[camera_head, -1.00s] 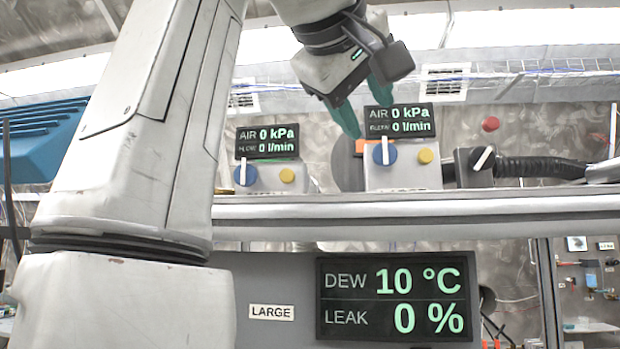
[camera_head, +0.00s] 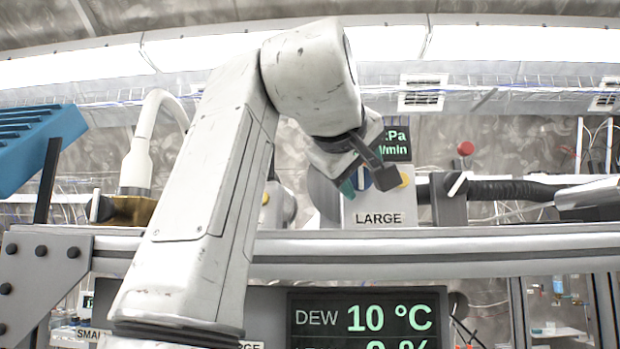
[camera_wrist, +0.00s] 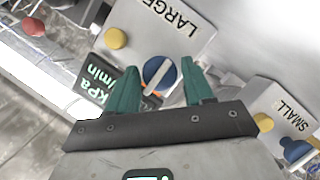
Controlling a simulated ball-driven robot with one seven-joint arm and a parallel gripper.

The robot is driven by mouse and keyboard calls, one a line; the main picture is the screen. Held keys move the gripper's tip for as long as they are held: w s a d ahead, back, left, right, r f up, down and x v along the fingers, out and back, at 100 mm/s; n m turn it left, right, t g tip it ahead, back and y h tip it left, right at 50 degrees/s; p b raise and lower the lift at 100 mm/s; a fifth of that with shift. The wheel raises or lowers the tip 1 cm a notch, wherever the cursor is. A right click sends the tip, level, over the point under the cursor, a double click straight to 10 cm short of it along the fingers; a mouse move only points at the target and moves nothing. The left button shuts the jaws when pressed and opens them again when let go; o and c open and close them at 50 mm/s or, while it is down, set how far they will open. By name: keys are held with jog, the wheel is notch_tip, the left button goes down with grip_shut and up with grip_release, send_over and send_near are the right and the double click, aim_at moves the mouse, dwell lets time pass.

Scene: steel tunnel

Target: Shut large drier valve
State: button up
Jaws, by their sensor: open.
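A white box labelled LARGE (camera_head: 378,219) stands behind the rail, with a blue knob (camera_head: 363,179) partly hidden by my gripper in the head view. In the wrist view the blue knob (camera_wrist: 153,78) has a white bar lying along the box's upright direction. My gripper (camera_wrist: 157,64) is open, its teal fingers on either side of the knob's outline; contact is not clear. The gripper (camera_head: 355,183) is in front of this box in the head view. Right of it, a dark valve block (camera_head: 449,198) with a tilted white handle (camera_head: 457,184) joins a black hose.
The LARGE box carries a yellow button (camera_wrist: 115,38) and a display (camera_wrist: 97,88). A box labelled SMALL (camera_wrist: 281,112) with a blue knob (camera_wrist: 297,150) is nearby. A metal rail (camera_head: 440,240) runs in front. The lower display (camera_head: 365,318) shows DEW 10 °C.

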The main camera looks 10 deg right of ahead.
jog(key=c, duration=0.8)
